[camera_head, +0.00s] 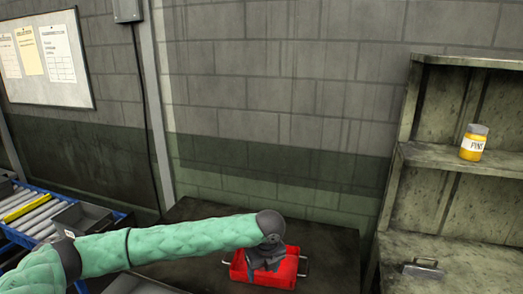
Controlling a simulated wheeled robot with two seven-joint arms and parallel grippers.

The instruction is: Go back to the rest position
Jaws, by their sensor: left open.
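My left arm, in a green padded sleeve, reaches across the lower part of the head view from the left. My left gripper (266,262) is dark and points down over a red bin (287,277) with metal handles. The bin stands on a dark table (335,243). The gripper hides part of the bin's inside, and I cannot tell whether its tips touch anything there. The gripper is open. My right gripper is not in view.
A worn shelf unit (440,153) stands at the right, with a yellow jar (474,142) on its shelf and a metal piece (422,269) lower down. A blue-framed roller conveyor (32,212) with a grey bin (82,217) is at the left.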

